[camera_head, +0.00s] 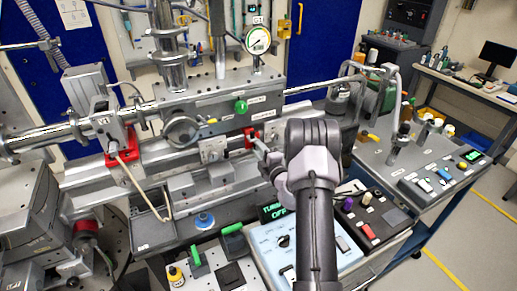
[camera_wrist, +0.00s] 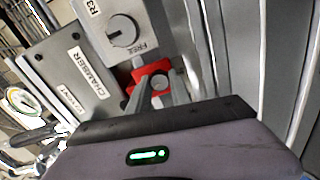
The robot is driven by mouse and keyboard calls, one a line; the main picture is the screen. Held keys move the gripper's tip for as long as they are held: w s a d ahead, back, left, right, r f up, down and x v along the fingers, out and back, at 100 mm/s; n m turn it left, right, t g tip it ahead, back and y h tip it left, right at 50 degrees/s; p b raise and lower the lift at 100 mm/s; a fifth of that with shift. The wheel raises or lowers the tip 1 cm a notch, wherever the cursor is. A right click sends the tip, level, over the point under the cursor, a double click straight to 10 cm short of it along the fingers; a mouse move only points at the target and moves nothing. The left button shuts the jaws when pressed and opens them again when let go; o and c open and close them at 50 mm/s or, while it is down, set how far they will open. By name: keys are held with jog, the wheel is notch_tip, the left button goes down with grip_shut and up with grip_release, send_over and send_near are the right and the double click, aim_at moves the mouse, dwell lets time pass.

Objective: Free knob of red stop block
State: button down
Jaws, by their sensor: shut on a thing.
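The red stop block (camera_head: 249,134) sits on the rail in the middle of the head view, just beyond my gripper. In the wrist view the red block (camera_wrist: 151,67) shows between my fingers, with a small round grey knob (camera_wrist: 159,82) on its face. My gripper (camera_head: 258,145) reaches to the block from the right. In the wrist view my gripper (camera_wrist: 158,94) has its fingers close in on the knob and is shut on it. The fingers hide part of the knob, so its turn position cannot be read.
A grey dial (camera_wrist: 122,31) beside the word FREE is on a plate near the block. Another red block (camera_head: 122,152) is at the left. A control box (camera_head: 285,236) stands in front.

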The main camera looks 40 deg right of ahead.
jog(key=n+b, duration=0.2)
jog(key=n, duration=1)
jog(key=shift+f, duration=0.15)
jog(key=shift+n, duration=0.3)
jog(key=c, duration=1.2)
grip_release()
jog(key=shift+o, duration=0.2)
jog(key=shift+s, duration=0.1)
jog(key=p+v, duration=0.1)
jog(key=v, duration=1.6)
jog(key=shift+s, duration=0.15)
